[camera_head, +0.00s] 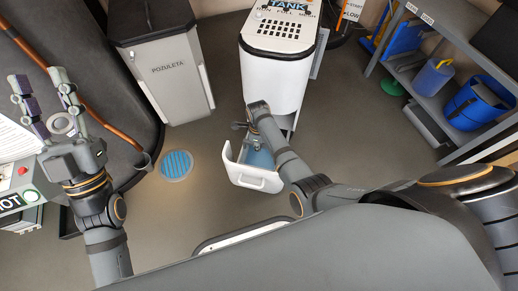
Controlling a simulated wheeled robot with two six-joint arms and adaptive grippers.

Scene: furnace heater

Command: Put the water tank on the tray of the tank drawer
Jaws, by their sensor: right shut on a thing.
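The tank drawer (246,176) is pulled out low at the front of the white tank cabinet (276,75), with its white handled front towards me. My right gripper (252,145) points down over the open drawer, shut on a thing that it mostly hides. A pale blue surface (262,159), which seems to be the water tank, shows inside the drawer just below the gripper. I cannot tell how it rests on the tray, which is mostly hidden. My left gripper (38,80) is open and empty at the far left, well away from the drawer.
A grey cabinet (168,67) marked POZULETA stands left of the tank cabinet. A round blue floor grate (176,165) lies left of the drawer. Shelves (430,75) with blue containers stand at the right. Floor between drawer and shelves is clear.

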